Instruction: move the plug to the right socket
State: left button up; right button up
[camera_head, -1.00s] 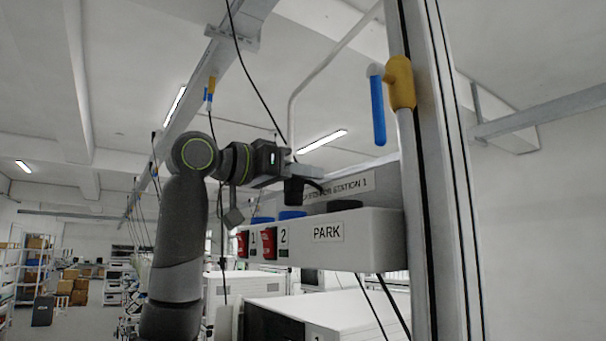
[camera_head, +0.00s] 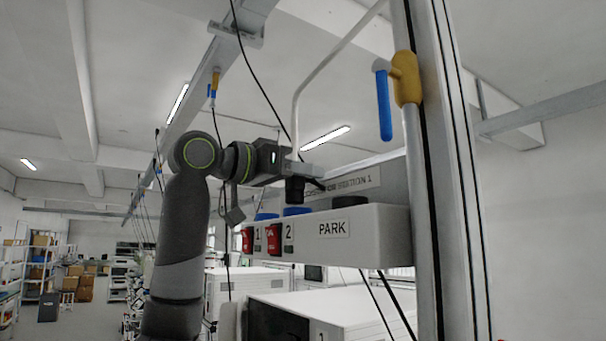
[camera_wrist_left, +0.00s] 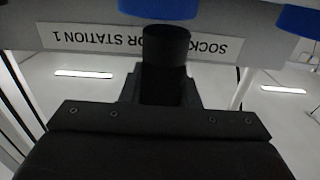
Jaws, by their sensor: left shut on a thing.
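The plug (camera_head: 294,188) is a short black cylinder with a dark cable. My left gripper (camera_head: 306,172) is shut on it and holds it upright. In the head view its lower end is just above the blue-topped socket 2 (camera_head: 297,211); whether they touch I cannot tell. The blue-topped socket 1 (camera_head: 267,217) is to the left. In the left wrist view the plug (camera_wrist_left: 165,50) stands before the jaws, with a blue top (camera_wrist_left: 158,8) beyond it and another (camera_wrist_left: 298,20) at right. The right gripper is not in view.
The white socket box (camera_head: 372,240) carries a PARK label, with a black round top (camera_head: 350,201) above it. A grey panel (camera_head: 393,180) stands behind. A metal post (camera_head: 425,200) with a blue-handled yellow valve (camera_head: 406,78) rises at the right. Cables hang below the box.

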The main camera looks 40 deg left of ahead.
pick_arm(q)
jog(key=shift+s+d+f+b, duration=0.15)
jog(key=shift+d+f+b, duration=0.25)
jog(key=shift+f+b, duration=0.15)
jog(key=shift+f+b, duration=0.4)
jog(key=shift+f, duration=0.2)
dwell(0.5)
jog(key=o, duration=1)
jog(key=shift+o, duration=0.2)
jog(key=shift+a, duration=0.1)
jog(key=shift+s+a+f+b, duration=0.1)
jog(key=shift+s+a+b, duration=0.05)
jog(key=shift+s+b, duration=0.2)
jog(key=b+v, duration=0.5)
jog(key=v, duration=1.1)
jog(key=shift+s+b, duration=0.3)
jog(key=shift+b, duration=0.05)
